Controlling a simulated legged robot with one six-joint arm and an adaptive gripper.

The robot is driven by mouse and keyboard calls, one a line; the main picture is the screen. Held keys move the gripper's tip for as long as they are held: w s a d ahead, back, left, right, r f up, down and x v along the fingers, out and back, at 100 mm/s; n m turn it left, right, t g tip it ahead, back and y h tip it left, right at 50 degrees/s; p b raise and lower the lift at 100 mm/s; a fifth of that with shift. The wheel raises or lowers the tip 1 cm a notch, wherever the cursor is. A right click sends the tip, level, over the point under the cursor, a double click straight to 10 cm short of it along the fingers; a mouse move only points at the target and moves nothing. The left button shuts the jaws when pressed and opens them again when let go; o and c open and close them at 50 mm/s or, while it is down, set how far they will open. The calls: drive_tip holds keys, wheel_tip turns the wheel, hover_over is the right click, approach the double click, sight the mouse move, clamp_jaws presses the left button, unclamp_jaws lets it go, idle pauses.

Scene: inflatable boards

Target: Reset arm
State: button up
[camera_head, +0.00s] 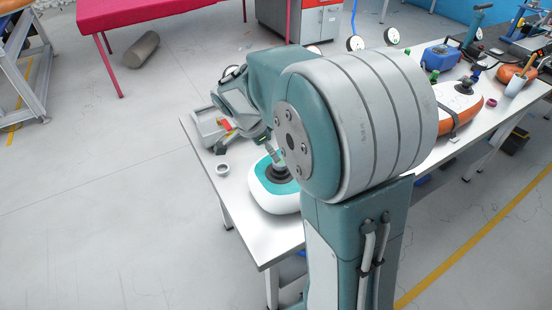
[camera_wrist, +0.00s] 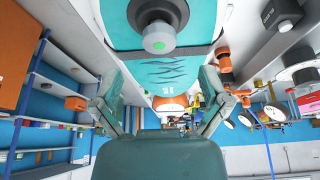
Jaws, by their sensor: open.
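My gripper (camera_wrist: 162,78) shows in the wrist view with its two fingers spread wide and nothing between them. A teal and white inflatable board (camera_wrist: 118,25) is ahead of it at the top, apart from the fingers. A dark round valve with a grey nozzle (camera_wrist: 158,38) sits on the board. In the head view the teal and white board (camera_head: 266,203) lies on the workbench (camera_head: 235,188), with a grey nozzle (camera_head: 275,158) over its dark valve. My folded arm hides part of the board and the bench, and the fingers are hard to make out there.
A grey bin (camera_head: 204,133) with small coloured items and a small ring (camera_head: 222,169) are on the bench's left end. An orange-edged board (camera_head: 457,112) and a blue box (camera_head: 440,57) are farther right.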

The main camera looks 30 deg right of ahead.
drive_tip(key=s+a+r+n+t+y, duration=0.2)
drive_tip(key=s+a+r+n, duration=0.2)
drive_tip(key=s+n, duration=0.5)
drive_tip(key=s+a+r+n+t+y, duration=0.2)
drive_tip(key=s+a+r+n, duration=0.3)
drive_tip(key=s+n, duration=0.4)
drive_tip(key=shift+s+a+t+y, duration=0.3)
drive_tip(key=shift+s+t, duration=0.4)
drive_tip(key=shift+t, duration=0.1)
idle(0.7)
